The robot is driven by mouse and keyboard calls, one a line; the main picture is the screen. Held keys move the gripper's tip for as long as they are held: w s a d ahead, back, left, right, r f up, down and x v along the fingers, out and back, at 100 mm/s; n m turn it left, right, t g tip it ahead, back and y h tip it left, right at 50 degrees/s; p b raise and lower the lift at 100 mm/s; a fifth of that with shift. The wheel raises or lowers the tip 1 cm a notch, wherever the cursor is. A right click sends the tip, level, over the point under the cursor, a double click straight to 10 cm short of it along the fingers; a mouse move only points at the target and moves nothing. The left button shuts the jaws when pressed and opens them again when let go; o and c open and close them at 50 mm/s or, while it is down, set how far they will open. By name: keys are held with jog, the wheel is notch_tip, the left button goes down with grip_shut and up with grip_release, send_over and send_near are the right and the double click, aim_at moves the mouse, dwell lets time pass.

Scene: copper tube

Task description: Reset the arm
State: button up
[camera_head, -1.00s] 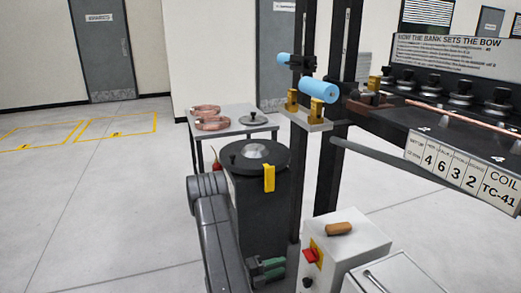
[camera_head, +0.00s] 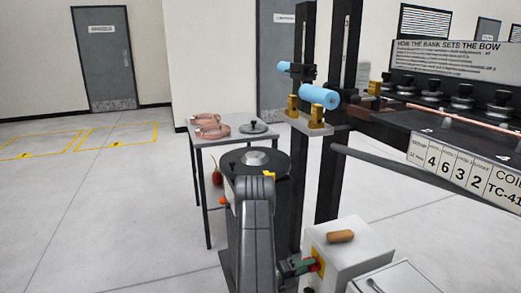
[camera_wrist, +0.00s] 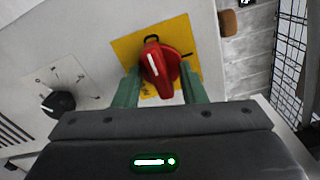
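My gripper (camera_head: 303,266) has green fingers and is at the left face of the white control box (camera_head: 335,268). In the wrist view its two fingers (camera_wrist: 160,80) are apart, one on each side of a red rotary knob (camera_wrist: 158,62) on a yellow plate (camera_wrist: 190,40). The fingers look open around the knob; I cannot tell whether either touches it. The knob's white mark points roughly up and down in the wrist view. The knob also shows in the head view (camera_head: 317,264), partly hidden by the fingers.
A black knob with a dial (camera_wrist: 58,104) is on the same panel. A brown handle (camera_head: 340,236) is on top of the box. A dark drum (camera_head: 255,165) stands behind my arm. A table (camera_head: 200,143) holds copper coils (camera_head: 210,127). Floor at left is clear.

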jog(key=m+b, duration=0.3)
jog(key=m, duration=0.2)
jog(key=shift+m, duration=0.3)
jog(key=shift+r, duration=0.1)
